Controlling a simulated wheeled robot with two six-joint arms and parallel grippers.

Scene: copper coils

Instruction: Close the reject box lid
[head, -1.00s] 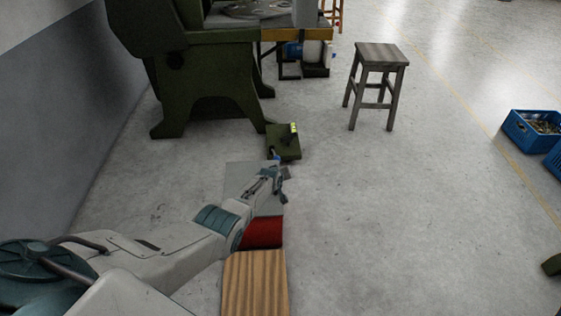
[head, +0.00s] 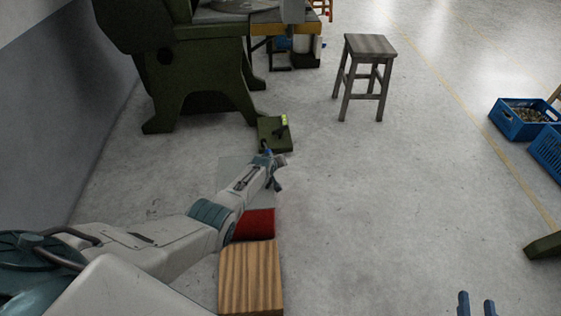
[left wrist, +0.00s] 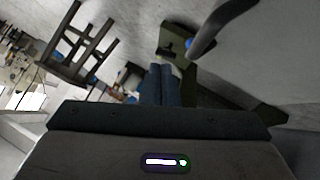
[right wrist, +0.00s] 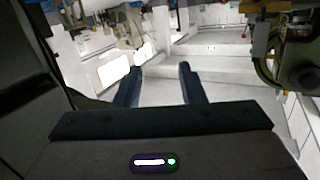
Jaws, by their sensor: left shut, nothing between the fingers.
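A red box (head: 254,225) stands low on the floor in the head view, partly hidden behind my left arm. It looks like the reject box. A flat grey panel (head: 233,170) lies just beyond it, partly covered by the arm. I cannot tell whether this panel is its lid. My left gripper (head: 275,173) is over the far right part of the panel. Its fingers are together and empty, as the left wrist view (left wrist: 161,84) shows. My right gripper (head: 476,305) is at the bottom right of the head view, its fingers apart, empty, far from the box.
A wooden board (head: 250,277) is on the near side of the red box. A green block with a handle (head: 274,138) sits beyond the panel. A green machine (head: 200,80) stands behind, with a stool (head: 365,75) and blue crates (head: 518,120) to the right. The floor between is clear.

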